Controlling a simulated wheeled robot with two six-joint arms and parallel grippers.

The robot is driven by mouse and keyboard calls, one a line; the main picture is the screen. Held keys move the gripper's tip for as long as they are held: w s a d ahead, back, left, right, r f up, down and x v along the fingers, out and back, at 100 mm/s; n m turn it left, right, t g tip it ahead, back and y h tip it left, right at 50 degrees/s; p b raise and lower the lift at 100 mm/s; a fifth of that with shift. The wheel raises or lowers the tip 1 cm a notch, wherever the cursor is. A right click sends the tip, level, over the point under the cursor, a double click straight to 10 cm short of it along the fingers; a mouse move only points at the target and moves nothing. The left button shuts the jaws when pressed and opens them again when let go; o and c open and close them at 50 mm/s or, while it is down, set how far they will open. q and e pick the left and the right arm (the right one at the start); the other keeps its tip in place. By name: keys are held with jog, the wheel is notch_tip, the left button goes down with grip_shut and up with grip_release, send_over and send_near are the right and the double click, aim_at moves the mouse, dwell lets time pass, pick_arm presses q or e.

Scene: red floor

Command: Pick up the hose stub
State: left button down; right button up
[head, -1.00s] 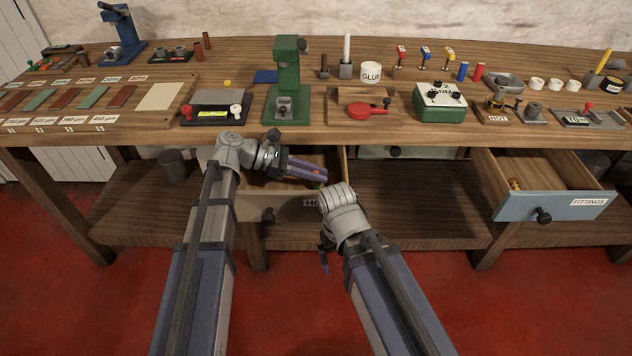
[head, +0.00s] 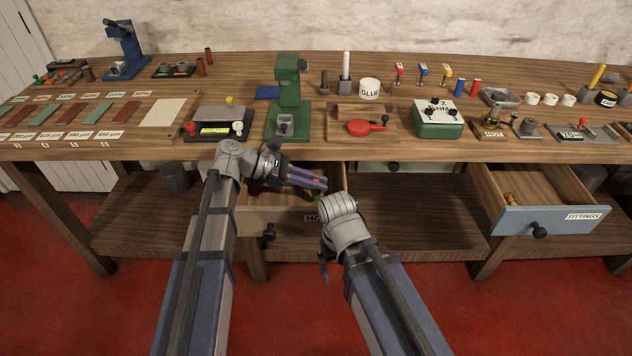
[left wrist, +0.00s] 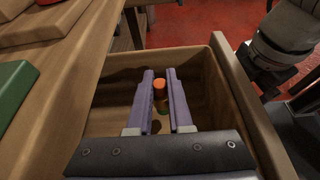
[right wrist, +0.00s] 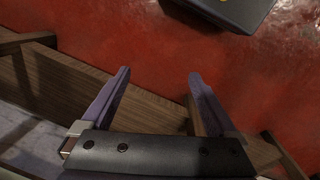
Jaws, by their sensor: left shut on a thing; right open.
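The hose stub is a short upright cylinder with an orange top (left wrist: 160,86) and a green lower part. It stands between the fingers of my left gripper (left wrist: 161,74) in the left wrist view. My left gripper (head: 325,185) is shut on it, over the open drawer (head: 290,214) under the bench. In the head view a bit of orange and a bit of green show at the fingertips. My right gripper (head: 324,268) is open and empty in front of that drawer, pointing down; its fingers are apart in the right wrist view (right wrist: 158,75).
My right wrist hides part of the drawer front and its label. The blue FITTINGS drawer (head: 553,220) stands open at right. The benchtop (head: 440,146) above holds a green press (head: 288,85), a glue pot (head: 369,88) and other tools. Red floor (head: 500,310) in front is clear.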

pick_arm(q)
notch_tip(320, 180, up, 8)
jog(key=p, duration=0.6)
jog(key=shift+f+p, duration=0.2)
jog(key=shift+p, duration=0.1)
pick_arm(e)
notch_tip(320, 180, up, 8)
jog(key=shift+f, duration=0.25)
